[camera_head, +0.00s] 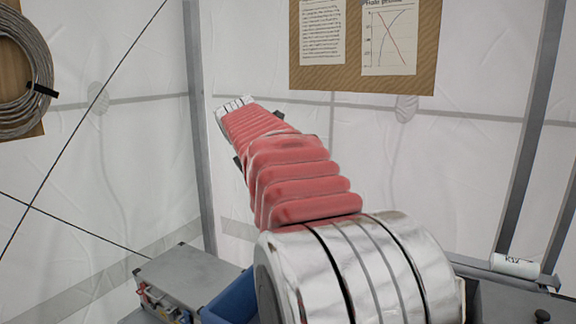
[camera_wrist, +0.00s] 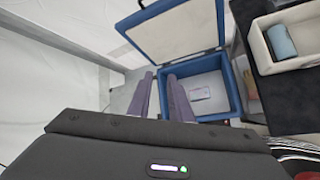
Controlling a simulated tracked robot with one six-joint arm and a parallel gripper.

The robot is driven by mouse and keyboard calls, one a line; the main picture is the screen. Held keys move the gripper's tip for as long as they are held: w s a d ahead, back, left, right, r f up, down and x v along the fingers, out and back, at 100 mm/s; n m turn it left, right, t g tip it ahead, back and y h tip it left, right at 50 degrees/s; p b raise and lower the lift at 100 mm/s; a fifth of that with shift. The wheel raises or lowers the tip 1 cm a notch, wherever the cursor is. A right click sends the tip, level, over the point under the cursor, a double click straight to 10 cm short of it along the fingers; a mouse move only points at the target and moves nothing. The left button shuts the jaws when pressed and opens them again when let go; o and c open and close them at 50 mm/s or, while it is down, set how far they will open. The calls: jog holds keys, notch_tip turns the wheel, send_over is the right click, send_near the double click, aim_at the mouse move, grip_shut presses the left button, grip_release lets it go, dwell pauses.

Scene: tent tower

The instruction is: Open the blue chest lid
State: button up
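The blue chest (camera_wrist: 237,93) stands ahead of my gripper in the wrist view. Its lid (camera_wrist: 170,11) is raised, showing a blue frame and a pale inner panel. The chest's pale inside is in view, with a small light flat item (camera_wrist: 201,93) on its floor. My gripper (camera_wrist: 160,76) is open, its two grey-purple fingers apart with nothing visible between them. The fingers overlap the chest's left side in the picture; I cannot tell whether they touch it. In the head view, part of a blue box (camera_head: 232,297) shows beside my arm, which hides the rest.
A grey case (camera_head: 188,278) stands left of the blue box. In the wrist view, a white bin (camera_wrist: 296,40) with a blue roll (camera_wrist: 281,41) sits on a dark surface at right. A white roll (camera_head: 515,266) lies at right in the head view. Tent walls stand behind.

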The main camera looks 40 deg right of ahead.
jog(key=s+a+f+m+y, duration=0.1)
jog(key=s+a+f+m, duration=0.15)
jog(key=a, duration=0.35)
jog(key=s+a+f+m+y, duration=0.1)
jog(key=s+a+m, duration=0.15)
jog(key=a, duration=0.45)
jog(key=s+a+f+m+y, duration=0.2)
jog(key=s+a+f+m, duration=0.3)
jog(key=s+a+f, duration=0.3)
jog(key=s+a+f+m+y, duration=0.3)
jog(key=s+a+f+m, duration=0.3)
jog(key=s+a+f, duration=0.3)
jog(key=s+a, duration=0.3)
jog(key=s, duration=0.1)
jog(key=shift+s+a, duration=0.15)
jog(key=shift+a, duration=0.15)
jog(key=shift+a, duration=0.15)
